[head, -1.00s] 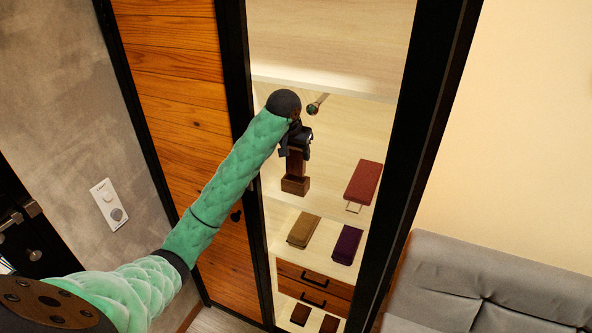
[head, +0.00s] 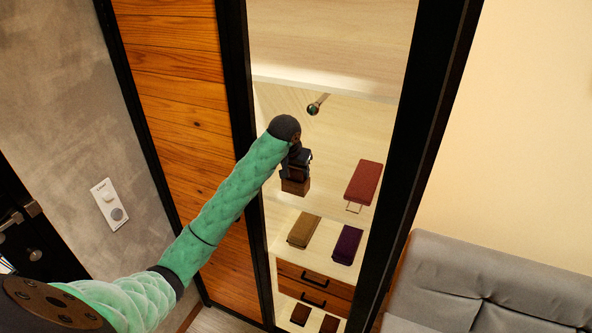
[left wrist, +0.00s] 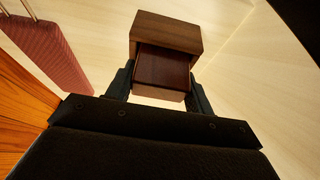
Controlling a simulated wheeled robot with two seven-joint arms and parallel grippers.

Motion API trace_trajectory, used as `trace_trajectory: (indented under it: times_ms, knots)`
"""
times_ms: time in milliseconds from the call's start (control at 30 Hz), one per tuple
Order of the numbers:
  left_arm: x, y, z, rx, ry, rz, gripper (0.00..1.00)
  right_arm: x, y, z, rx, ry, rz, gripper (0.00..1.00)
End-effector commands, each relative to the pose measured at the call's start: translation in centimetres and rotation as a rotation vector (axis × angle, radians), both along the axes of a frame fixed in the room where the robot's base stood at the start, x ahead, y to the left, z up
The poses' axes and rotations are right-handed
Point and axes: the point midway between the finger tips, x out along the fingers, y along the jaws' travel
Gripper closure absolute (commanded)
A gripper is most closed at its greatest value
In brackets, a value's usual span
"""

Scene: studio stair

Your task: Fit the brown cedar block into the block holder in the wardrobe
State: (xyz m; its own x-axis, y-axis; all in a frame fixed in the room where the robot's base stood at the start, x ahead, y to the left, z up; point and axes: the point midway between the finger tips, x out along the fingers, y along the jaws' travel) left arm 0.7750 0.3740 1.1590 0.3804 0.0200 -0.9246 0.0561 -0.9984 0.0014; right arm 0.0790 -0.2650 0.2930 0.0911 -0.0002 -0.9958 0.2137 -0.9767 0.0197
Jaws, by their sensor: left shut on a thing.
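The cedar block (left wrist: 163,68) is dark reddish brown and sits between the two fingers of my left gripper (head: 296,166). The block holder (left wrist: 168,32) is a brown wooden box on the wardrobe's back panel; it also shows in the head view (head: 295,187), just below my gripper. In the left wrist view the block's far end goes into the holder's opening, and its near end still shows outside. How deep it sits is hidden. In the head view my gripper covers most of the block. My right gripper is not in view.
A red hanging piece (head: 364,182) is to the right of the holder. Olive (head: 304,230) and purple (head: 347,244) folded pieces lie on the shelf below, above wooden drawers (head: 314,288). A rod (head: 318,104) sticks out above. Black wardrobe frames (head: 425,150) flank the opening.

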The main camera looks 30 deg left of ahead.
Motion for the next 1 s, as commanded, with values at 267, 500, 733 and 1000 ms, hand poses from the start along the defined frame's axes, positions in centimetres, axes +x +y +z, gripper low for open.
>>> trace_trajectory:
  times_ms: [267, 500, 733, 1000]
  knots:
    - [0.0, 0.0, -0.3, 0.0, 0.0, 0.0, 0.26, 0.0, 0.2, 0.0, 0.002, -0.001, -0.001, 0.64]
    - [0.0, 0.0, -0.2, 0.0, 0.0, 0.0, 0.26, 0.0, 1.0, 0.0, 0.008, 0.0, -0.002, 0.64]
    - [-0.4, 0.0, 0.8, 0.0, -0.003, 0.0, 0.26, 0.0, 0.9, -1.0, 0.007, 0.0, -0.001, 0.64]
    - [-2.3, -0.1, 5.3, -0.001, -0.005, 0.0, 0.26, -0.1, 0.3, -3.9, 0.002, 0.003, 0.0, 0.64]
